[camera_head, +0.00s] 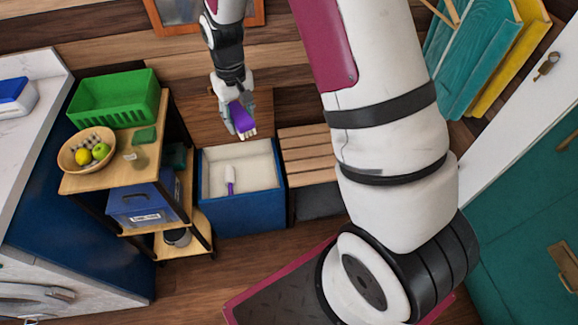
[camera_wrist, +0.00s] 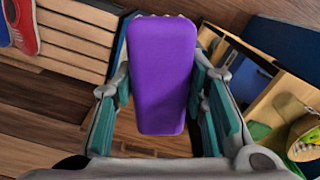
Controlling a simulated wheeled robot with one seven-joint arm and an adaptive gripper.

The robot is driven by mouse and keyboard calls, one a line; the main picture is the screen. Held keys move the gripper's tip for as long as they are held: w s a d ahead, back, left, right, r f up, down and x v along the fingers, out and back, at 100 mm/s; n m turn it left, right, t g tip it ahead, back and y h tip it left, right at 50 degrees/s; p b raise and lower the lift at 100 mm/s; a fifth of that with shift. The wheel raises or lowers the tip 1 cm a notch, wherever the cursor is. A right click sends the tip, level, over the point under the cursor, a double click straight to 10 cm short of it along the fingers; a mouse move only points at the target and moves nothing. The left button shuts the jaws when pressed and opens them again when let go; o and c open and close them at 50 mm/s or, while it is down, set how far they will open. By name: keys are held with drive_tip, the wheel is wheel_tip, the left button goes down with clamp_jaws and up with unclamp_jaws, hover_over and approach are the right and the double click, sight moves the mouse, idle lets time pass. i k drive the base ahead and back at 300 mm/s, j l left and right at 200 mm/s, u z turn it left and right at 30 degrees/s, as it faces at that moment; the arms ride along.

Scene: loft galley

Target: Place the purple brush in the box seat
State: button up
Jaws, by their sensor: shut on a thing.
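The purple brush (camera_head: 240,117) is held in my gripper (camera_head: 239,125), its pale bristles pointing down. In the wrist view the purple back of the brush (camera_wrist: 163,70) fills the space between the green-padded fingers of my gripper (camera_wrist: 160,85). The blue box seat (camera_head: 249,213) stands open with its wooden lid raised behind it. My gripper holds the brush above the back part of the box seat, in front of the lid. A small white and purple item (camera_head: 230,181) lies inside on the pale lining.
A wooden shelf unit (camera_head: 115,180) left of the box seat carries a green basket (camera_head: 115,97), a fruit bowl (camera_head: 70,153) and a blue bin (camera_head: 143,204). A slatted bench (camera_head: 308,155) is at its right. Colored panels (camera_head: 462,60) lean at the back right.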

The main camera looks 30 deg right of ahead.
sight(255, 186)
drive_tip(key=i+j+z, duration=0.1)
drive_tip(key=j+z, duration=0.15)
drive_tip(key=z, duration=0.15)
drive_tip(key=i+j+z, duration=0.1)
drive_tip(key=j+z, duration=0.2)
drive_tip(key=z, duration=0.15)
drive_tip(key=j+z, duration=0.25)
drive_tip(key=z, duration=0.15)
drive_tip(key=j, duration=0.5)
